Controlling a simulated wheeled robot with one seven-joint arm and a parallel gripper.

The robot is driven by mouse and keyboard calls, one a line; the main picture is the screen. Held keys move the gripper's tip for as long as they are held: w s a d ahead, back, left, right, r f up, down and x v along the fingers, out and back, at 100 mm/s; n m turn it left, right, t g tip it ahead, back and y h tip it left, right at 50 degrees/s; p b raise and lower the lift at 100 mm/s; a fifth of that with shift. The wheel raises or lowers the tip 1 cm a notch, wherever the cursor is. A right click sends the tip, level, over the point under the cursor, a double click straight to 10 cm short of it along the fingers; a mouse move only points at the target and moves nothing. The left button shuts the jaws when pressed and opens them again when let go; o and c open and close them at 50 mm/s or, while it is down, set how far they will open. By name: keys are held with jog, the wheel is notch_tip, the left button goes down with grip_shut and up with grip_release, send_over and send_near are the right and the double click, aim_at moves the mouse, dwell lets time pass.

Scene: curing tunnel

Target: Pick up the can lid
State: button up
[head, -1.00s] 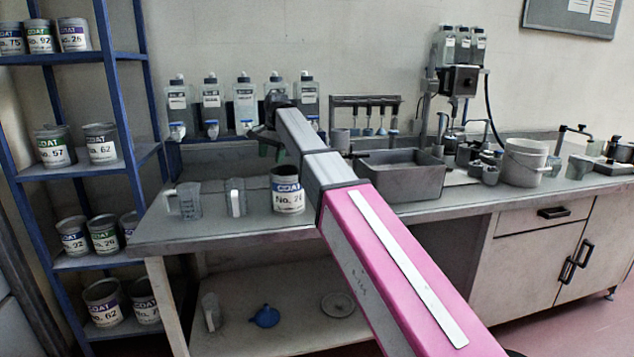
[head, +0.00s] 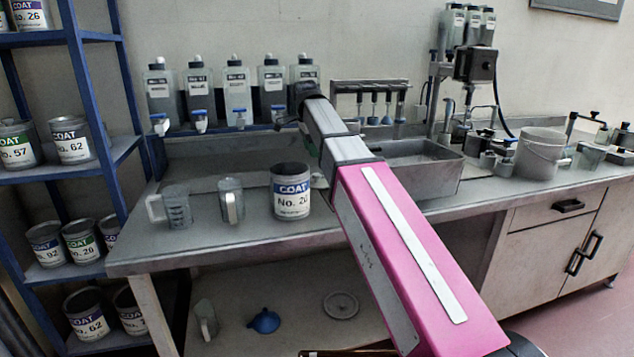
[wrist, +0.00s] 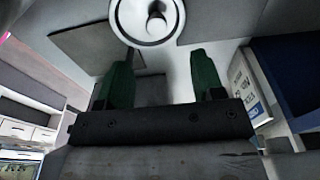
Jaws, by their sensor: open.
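A paint can with a blue and white label (wrist: 245,85) stands to the right of the fingers. The same can (head: 290,192) stands on the bench in the head view.
Several bottles (head: 235,95) line the back. A blue shelf rack (head: 95,165) with cans stands at left. A funnel (head: 264,321) lies below.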

aim_at(317, 174)
jog(key=f, duration=0.4)
jog(key=shift+d, duration=0.2)
jog(key=shift+d+f, duration=0.25)
jog(key=shift+f, duration=1)
jog(key=shift+d+f, duration=0.2)
jog(key=shift+f, duration=1.05)
jog(key=c, duration=1)
